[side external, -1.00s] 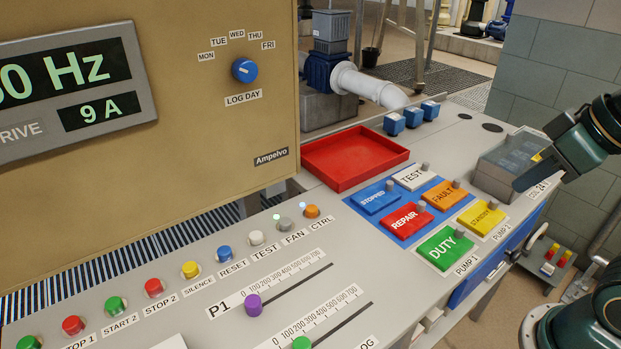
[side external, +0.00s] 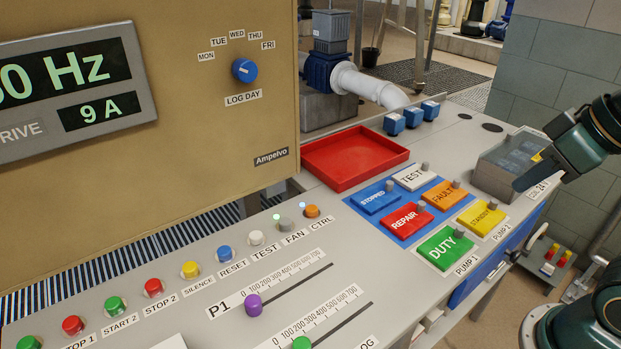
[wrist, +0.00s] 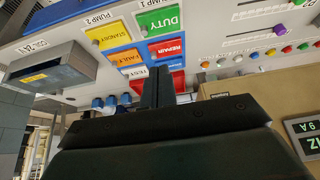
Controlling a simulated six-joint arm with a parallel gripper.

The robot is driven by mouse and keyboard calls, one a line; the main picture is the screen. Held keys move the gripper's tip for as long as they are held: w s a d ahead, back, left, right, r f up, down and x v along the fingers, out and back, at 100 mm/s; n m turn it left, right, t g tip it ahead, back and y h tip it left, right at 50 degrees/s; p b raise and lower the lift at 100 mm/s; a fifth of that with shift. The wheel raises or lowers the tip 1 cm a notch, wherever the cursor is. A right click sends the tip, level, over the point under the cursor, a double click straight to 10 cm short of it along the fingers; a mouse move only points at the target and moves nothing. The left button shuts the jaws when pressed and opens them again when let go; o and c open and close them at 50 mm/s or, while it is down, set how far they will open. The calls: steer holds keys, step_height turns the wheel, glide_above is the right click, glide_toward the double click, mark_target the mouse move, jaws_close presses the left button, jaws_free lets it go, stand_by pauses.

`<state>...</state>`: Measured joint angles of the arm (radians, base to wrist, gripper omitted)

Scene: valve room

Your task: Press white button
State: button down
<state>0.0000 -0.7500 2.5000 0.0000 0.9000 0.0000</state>
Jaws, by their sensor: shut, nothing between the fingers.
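The white button (side external: 256,238) sits in the row of round buttons on the sloping grey console, above a TEST label and between the blue RESET button (side external: 224,254) and the grey FAN button (side external: 285,224). My gripper (side external: 527,179) is at the right of the side view, over the clear-lidded box and well apart from the white button. Its fingers (wrist: 157,84) are together and empty in the wrist view.
A red tray (side external: 340,180), coloured plates with pegs such as the green DUTY plate (side external: 445,248), and the clear-lidded box (side external: 505,166) lie between gripper and buttons. Sliders such as the purple knob (side external: 253,305) are in front. The tan drive cabinet (side external: 200,150) rises behind.

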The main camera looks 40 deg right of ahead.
steer(key=m+t+y, duration=0.2)
steer(key=y, duration=0.3)
glide_above(261, 237)
step_height(261, 237, down, 7)
steer(key=shift+r, duration=0.15)
steer(key=shift+f, duration=4.4)
